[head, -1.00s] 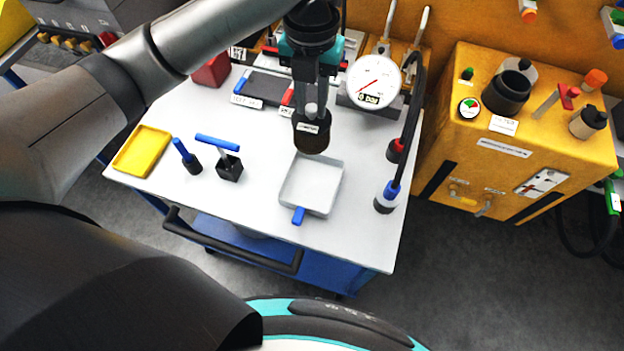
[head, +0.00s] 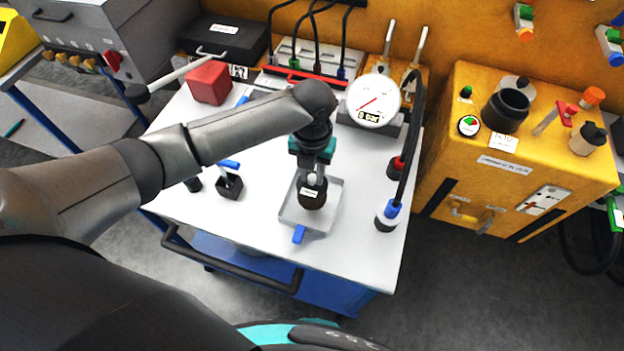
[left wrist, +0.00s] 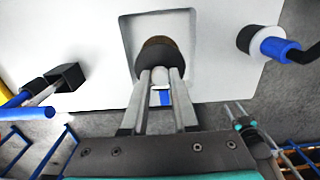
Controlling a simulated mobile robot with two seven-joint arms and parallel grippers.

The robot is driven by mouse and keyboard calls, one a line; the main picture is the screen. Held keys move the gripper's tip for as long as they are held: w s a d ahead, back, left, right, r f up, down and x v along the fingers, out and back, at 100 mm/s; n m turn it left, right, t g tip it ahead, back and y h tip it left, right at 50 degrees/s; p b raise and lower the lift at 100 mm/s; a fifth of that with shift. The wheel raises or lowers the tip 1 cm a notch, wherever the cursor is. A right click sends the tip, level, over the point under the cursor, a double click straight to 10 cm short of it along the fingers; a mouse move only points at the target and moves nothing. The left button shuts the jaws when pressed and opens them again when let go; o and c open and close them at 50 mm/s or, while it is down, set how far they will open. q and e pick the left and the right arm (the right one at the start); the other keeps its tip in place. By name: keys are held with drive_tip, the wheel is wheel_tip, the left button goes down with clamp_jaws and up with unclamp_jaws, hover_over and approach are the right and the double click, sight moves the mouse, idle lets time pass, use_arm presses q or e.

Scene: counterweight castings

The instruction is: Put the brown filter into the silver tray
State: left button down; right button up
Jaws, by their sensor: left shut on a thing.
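The brown filter (head: 312,196) is a dark, rounded cylinder with a pale label and a light knob on top. My left gripper (head: 312,176) is shut on its knob and holds it upright. The silver tray (head: 291,214) is a shallow square tray with a blue handle at the front of the white table. The filter is over the tray's inside; I cannot tell whether it touches the floor of the tray. In the left wrist view, the filter (left wrist: 157,52) sits between the tips within the tray outline (left wrist: 185,20). My right gripper does not show.
A black block with a blue T-handle (head: 229,186) stands left of the tray. A blue-and-white capped cable end (head: 387,215) stands to its right. A round dial gauge (head: 373,100) and a red block (head: 208,82) are farther back.

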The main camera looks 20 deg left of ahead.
use_arm(q)
drive_tip(key=shift+f, duration=1.45)
drive_tip(key=shift+f, duration=0.2)
drive_tip(key=c, duration=0.7)
unclamp_jaws()
drive_tip(key=shift+r, duration=0.1)
wheel_tip(320, 180, up, 12)
drive_tip(key=shift+r+p, duration=0.1)
drive_tip(key=shift+p, duration=0.2)
